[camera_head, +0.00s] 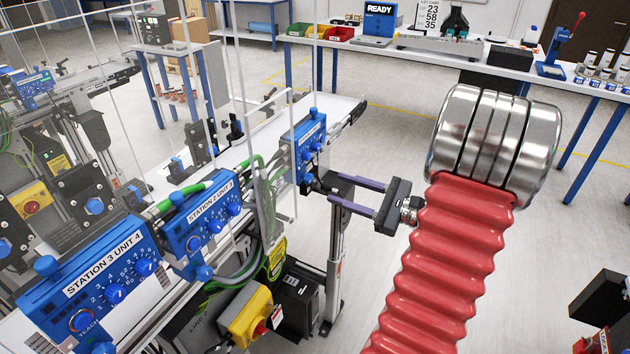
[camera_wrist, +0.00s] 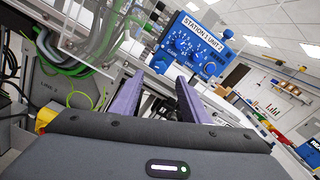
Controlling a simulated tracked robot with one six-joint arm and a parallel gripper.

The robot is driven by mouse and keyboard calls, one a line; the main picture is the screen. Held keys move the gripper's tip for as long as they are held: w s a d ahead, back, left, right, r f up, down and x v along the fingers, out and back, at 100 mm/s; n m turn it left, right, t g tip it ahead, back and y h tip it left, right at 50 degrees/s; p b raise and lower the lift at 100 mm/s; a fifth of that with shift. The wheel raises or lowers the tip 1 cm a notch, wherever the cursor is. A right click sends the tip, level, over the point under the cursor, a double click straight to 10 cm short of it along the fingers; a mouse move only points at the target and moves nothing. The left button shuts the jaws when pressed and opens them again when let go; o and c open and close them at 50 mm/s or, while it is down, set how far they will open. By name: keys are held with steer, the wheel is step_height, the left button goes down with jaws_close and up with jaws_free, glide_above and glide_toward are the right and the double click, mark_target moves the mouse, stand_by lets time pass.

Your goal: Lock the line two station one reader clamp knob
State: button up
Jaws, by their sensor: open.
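The station 1 reader unit (camera_wrist: 205,48) is a blue box with dials, labelled "STATION 1", tilted in the wrist view. It also shows in the head view (camera_head: 309,142), at the far end of the row of blue units. A blue knob (camera_wrist: 160,63) sits below its near edge, in line with the gap between my fingers. Another blue knob (camera_wrist: 228,34) stands at its other end. The frames do not say which is the clamp knob. My gripper (camera_head: 331,187) points left at the unit's underside, its two purple fingers apart and empty. The fingertips (camera_wrist: 160,82) appear short of the lower knob.
The station 2 unit (camera_head: 205,218) and station 3 unit (camera_head: 95,275) stand nearer along the conveyor. Thin clear guard panels and green cables (camera_head: 262,170) lie close beside my fingers. A yellow switch box (camera_head: 247,318) is below.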

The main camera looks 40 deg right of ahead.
mark_target(311, 179)
steer(key=x, duration=0.8)
steer(key=shift+w+a, duration=0.1)
steer(key=shift+w, duration=0.1)
steer(key=shift+c, duration=0.6)
jaws_close()
